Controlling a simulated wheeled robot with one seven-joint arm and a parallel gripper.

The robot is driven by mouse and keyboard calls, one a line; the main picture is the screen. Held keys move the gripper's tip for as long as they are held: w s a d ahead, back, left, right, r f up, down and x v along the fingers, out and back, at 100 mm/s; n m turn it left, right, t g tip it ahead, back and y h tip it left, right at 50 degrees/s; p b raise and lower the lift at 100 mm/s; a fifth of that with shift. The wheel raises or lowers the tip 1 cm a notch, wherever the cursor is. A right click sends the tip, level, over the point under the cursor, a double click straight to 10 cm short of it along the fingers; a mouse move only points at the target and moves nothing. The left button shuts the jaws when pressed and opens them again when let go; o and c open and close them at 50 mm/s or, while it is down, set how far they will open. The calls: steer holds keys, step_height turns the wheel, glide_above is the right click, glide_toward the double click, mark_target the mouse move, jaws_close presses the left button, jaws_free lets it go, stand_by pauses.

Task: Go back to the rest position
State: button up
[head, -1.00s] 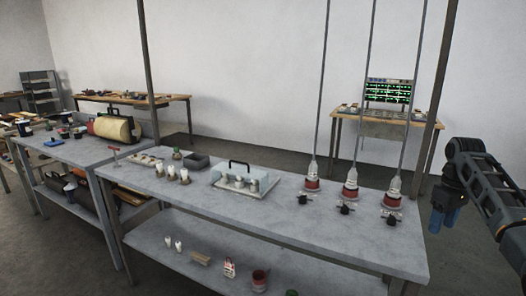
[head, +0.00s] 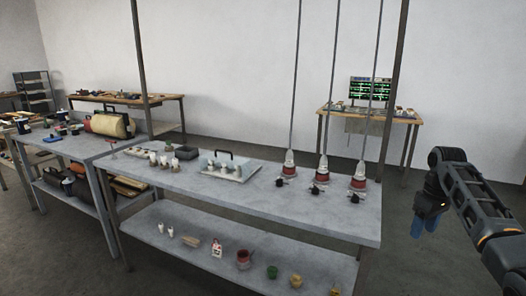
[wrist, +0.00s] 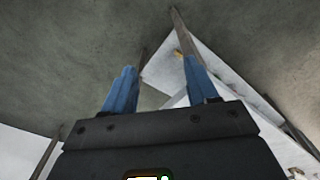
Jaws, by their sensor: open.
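My gripper (head: 424,226) is at the right in the head view, off the right end of the grey workbench (head: 330,228) and pointing down. Its two blue fingers are apart with nothing between them, as the wrist view also shows (wrist: 158,88). The bench's top and lower shelf show beyond the fingers in the wrist view, partly hidden by the gripper body.
On the bench stand red-and-white hanging fixtures (head: 322,170), a clear case with a black handle (head: 232,167) and white cups (head: 164,160). The lower shelf holds several small pots (head: 243,259). A desk with a green-lit screen (head: 371,89) stands behind. Floor around my gripper is clear.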

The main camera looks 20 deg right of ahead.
steer(key=w+a+f+t, duration=0.2)
steer(key=a+f, duration=0.6)
steer(key=a, duration=0.1)
steer(key=w+a+f+t, duration=0.1)
steer(key=w+a+f, duration=0.1)
steer(key=a+f, duration=0.65)
steer(key=s+a+f+t, duration=0.25)
steer(key=s+a, duration=0.25)
steer(key=a, duration=0.5)
steer(key=s+a+f+t, duration=0.25)
steer(key=s+a, duration=0.25)
steer(key=a, duration=0.5)
steer(key=s+a+r+m+t+h, duration=0.1)
steer(key=s+a+r, duration=0.25)
steer(key=s, duration=0.45)
steer(key=s+a+r+t, duration=0.1)
steer(key=s+a+r, duration=0.1)
steer(key=s+a, duration=0.5)
steer(key=s+d+r+n+t+y, duration=0.1)
steer(key=s+r+t, duration=0.3)
steer(key=s+r, duration=1.2)
step_height(320, 180, up, 4)
steer(key=shift+s+d+r+n+t, duration=0.25)
steer(key=shift+s+d+n+t, duration=0.05)
steer(key=shift+s+d, duration=0.15)
